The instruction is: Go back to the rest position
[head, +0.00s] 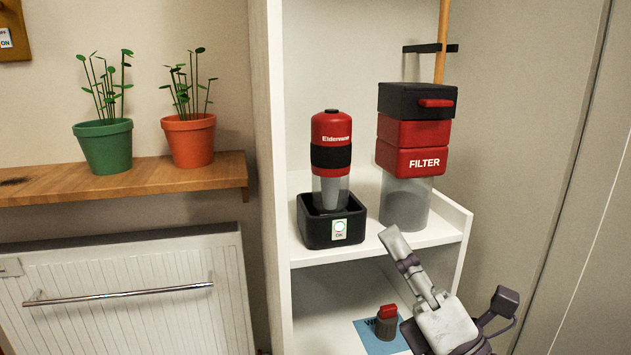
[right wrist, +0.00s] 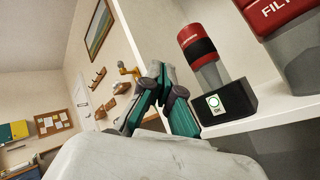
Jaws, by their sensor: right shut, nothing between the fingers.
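My right gripper (head: 391,238) is in front of the white shelf unit at the lower right of the head view, its fingers pointing up and left. It is shut and empty. In the right wrist view its teal-padded fingers (right wrist: 162,78) are together, in front of the shelf edge. My left gripper is not in view. A red and black hand vacuum (head: 331,158) stands upright in a black dock (head: 312,227) on the shelf; both also show in the right wrist view. The dock's small panel has a green ring and reads OK.
A red and black filter canister (head: 410,150) stands right of the dock. Below, a small red-topped item (head: 387,322) stands on a blue card (head: 366,333) beside my right gripper. Potted plants (head: 103,146) (head: 190,140) stand on a wooden ledge (head: 130,183) at left, above a radiator (head: 130,310).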

